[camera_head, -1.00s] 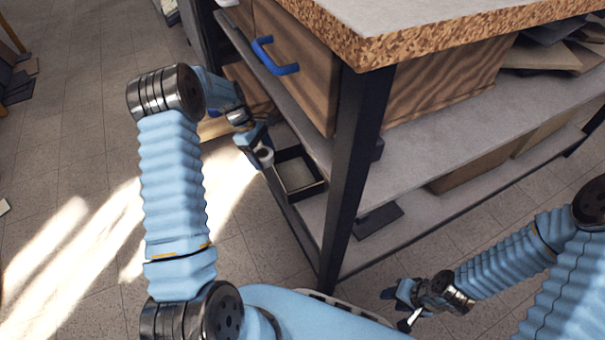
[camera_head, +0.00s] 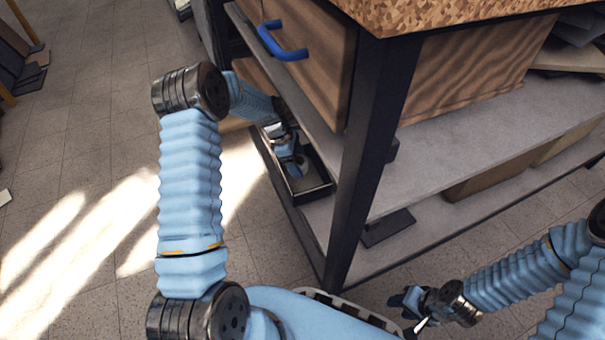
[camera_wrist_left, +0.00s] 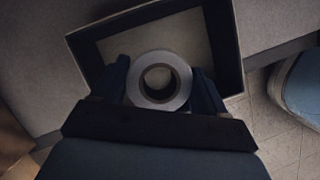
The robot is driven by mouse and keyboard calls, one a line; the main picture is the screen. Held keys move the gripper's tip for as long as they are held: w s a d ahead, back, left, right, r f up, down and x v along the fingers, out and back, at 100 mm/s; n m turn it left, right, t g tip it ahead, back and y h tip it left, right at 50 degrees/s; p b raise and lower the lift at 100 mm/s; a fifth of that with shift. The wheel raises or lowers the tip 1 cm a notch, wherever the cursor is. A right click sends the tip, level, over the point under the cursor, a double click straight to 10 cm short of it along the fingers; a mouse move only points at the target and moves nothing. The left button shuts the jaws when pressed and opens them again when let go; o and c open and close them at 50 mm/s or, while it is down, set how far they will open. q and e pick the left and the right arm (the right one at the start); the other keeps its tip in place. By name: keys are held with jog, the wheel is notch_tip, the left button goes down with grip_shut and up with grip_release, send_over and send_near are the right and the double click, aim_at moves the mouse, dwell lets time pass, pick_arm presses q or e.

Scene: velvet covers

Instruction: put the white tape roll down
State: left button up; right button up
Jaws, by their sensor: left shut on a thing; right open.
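The white tape roll (camera_wrist_left: 159,101) is between the two fingers of my left gripper (camera_wrist_left: 160,88) in the left wrist view, its round hole facing the camera. A shallow dark-rimmed tray (camera_wrist_left: 233,45) with a pale floor lies behind the roll there. In the head view my left gripper (camera_head: 292,160) is shut on the roll (camera_head: 298,170) over the tray (camera_head: 319,190), which sits on the lower shelf. I cannot tell whether the roll touches the tray floor. My right gripper (camera_head: 411,308) is open and empty, low at the front.
The workbench's dark post (camera_head: 368,150) stands right of the tray. A wooden drawer with a blue handle (camera_head: 280,42) hangs above it. A dark flat piece (camera_head: 388,228) lies on the lower shelf beyond the post.

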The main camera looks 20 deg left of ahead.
pick_arm(q)
jog(key=shift+d+f+b, duration=0.3)
jog(key=shift+d+f, duration=0.6)
jog(key=shift+f, duration=0.2)
jog(key=shift+a+f, duration=0.1)
jog(key=shift+f, duration=1.2)
jog(key=shift+f+b, duration=0.15)
jog(key=shift+b, duration=0.15)
jog(key=o, duration=1.1)
jog(key=shift+r, duration=0.2)
jog(key=p+v, duration=0.2)
jog(key=v, duration=1)
jog(key=shift+p, duration=0.3)
